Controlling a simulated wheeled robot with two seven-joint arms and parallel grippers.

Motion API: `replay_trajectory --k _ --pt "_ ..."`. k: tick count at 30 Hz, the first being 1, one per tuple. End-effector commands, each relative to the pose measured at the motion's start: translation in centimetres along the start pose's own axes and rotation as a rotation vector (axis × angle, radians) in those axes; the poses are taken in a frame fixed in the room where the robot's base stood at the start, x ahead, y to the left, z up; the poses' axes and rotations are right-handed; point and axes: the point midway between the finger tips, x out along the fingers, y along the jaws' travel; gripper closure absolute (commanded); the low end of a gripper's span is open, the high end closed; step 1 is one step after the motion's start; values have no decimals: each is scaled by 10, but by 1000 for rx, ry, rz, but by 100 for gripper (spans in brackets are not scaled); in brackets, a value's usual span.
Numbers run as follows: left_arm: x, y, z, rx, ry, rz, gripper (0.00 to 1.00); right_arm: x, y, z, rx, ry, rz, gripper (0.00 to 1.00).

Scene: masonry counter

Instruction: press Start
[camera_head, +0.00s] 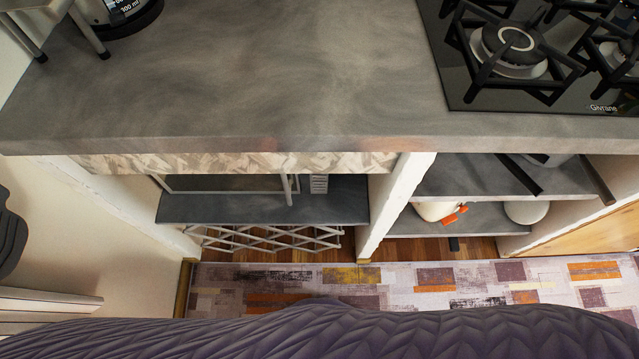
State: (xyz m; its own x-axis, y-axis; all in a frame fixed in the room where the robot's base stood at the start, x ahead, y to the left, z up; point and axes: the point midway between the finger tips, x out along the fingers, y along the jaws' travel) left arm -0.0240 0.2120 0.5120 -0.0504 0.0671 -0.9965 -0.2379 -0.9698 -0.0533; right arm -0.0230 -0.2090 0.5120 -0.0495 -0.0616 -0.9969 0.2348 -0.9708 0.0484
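A microwave-like appliance (230,184) sits in the left niche under the counter, on a dark shelf. It is seen steeply from above, and the counter hides its upper part. Its pale vertical handle (288,190) sticks out at the front. A small light panel with rows of buttons (318,184) is just right of the handle. The lettering is too small to read, so I cannot tell which button is Start. Neither of my grippers is in view.
The grey counter (260,80) overhangs the niches, with a gas hob (510,50) at right. A white post (395,205) divides the niches. A white lattice rack (270,238) is below the shelf. A patterned rug (400,285) and purple quilted surface (330,335) lie in front.

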Motion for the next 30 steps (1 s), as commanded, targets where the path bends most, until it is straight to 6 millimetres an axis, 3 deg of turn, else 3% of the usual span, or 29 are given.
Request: replay_trajectory --k 16,30 --pt "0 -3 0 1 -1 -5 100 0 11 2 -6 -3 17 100" --pt "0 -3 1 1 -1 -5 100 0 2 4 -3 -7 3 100"
